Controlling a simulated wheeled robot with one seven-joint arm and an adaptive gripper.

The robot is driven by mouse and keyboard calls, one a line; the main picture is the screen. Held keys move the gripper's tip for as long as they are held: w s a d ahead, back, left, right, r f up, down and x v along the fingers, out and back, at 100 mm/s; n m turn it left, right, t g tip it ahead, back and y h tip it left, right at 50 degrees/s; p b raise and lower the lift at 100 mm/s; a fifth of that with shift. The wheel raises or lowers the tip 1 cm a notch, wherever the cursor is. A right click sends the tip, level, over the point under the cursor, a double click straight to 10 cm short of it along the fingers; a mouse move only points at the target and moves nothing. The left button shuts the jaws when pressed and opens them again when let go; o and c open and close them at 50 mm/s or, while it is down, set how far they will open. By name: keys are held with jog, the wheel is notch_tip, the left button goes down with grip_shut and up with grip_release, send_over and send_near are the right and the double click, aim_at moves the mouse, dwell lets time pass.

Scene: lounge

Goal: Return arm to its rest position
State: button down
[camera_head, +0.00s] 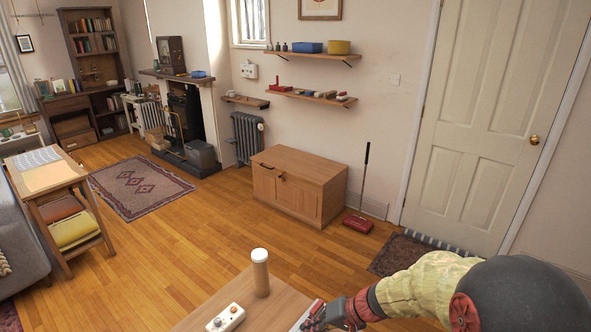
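My arm comes in from the lower right corner and reaches left over a wooden table (252,300) at the bottom of the view. My gripper (308,318) is low over the table's right part, close to the bottom edge of the picture. A pale flat thing shows beside its fingers. The fingers are small and partly cut off, so I cannot tell whether they are open or shut, or whether they touch it.
A white device (225,318) lies further left. A wooden cabinet (298,183), a red floor sweeper (358,222) and a door (492,120) stand beyond. Open floor lies between.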

jog(key=s+d+r+t+h, duration=0.1)
jog(key=s+d+r+h, duration=0.1)
jog(key=s+d+r, duration=0.3)
jog(key=s+d+r+t+h, duration=0.1)
jog(key=s+d+r+h, duration=0.2)
jog(key=s+r, duration=0.6)
jog(key=s+d+r+t+h, duration=0.1)
jog(key=s+d+r+h, duration=0.1)
jog(key=s+d+r, duration=0.5)
notch_tip(320, 180, up, 3)
jog(key=shift+s+r+n+h, duration=0.1)
jog(key=shift+s+n+h, duration=0.2)
jog(key=shift+s, duration=0.25)
